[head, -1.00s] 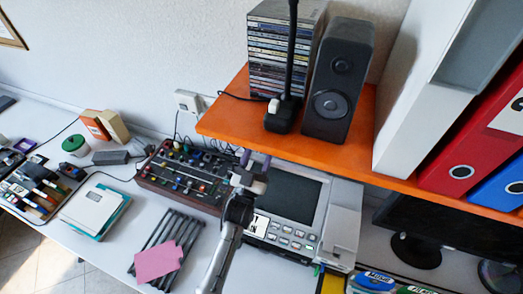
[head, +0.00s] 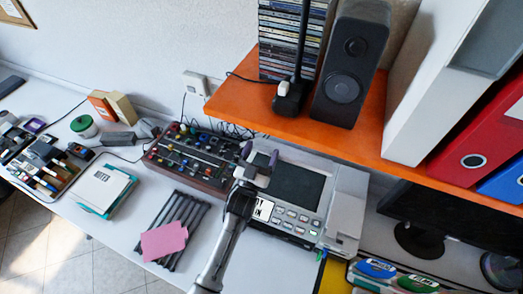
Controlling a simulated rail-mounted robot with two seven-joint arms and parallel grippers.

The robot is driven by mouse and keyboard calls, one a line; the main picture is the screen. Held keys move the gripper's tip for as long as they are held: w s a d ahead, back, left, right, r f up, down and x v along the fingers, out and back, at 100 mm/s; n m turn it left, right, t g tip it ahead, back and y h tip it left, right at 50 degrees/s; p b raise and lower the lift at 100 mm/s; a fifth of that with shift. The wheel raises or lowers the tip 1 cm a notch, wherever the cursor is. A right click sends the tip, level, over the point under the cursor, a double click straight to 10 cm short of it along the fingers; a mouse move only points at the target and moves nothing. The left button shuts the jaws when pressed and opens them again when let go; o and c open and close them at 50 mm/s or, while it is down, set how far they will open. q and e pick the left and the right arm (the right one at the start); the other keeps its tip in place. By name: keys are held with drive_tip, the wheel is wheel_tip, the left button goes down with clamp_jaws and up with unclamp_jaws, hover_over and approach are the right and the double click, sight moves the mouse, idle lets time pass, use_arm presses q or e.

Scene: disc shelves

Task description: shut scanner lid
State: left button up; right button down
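The scanner (head: 316,228) is the grey-white machine under the orange shelf, right of centre in the head view. It has a dark flat panel (head: 297,192) on top, rows of buttons in front and a raised pale section on its right. I cannot make out a separate lid or its angle; the shelf hides the machine's back. My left gripper (head: 260,156) is over the scanner's left edge, with its two purple-tipped fingers apart and nothing between them. I cannot tell whether it touches the machine. My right gripper is not in view.
The orange shelf (head: 235,105) overhangs the scanner, carrying a speaker (head: 350,62), CDs and binders. A knobbed mixer (head: 185,155) stands close on the left. Black pens with a pink note (head: 163,241) lie in front.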

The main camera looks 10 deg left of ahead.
use_arm(q)
drive_tip(key=shift+o, duration=0.4)
drive_tip(key=shift+w+r, duration=0.1)
drive_tip(key=v, duration=1.3)
drive_tip(key=shift+s+f, duration=0.3)
drive_tip(key=shift+s, duration=0.05)
drive_tip(key=shift+c, duration=0.3)
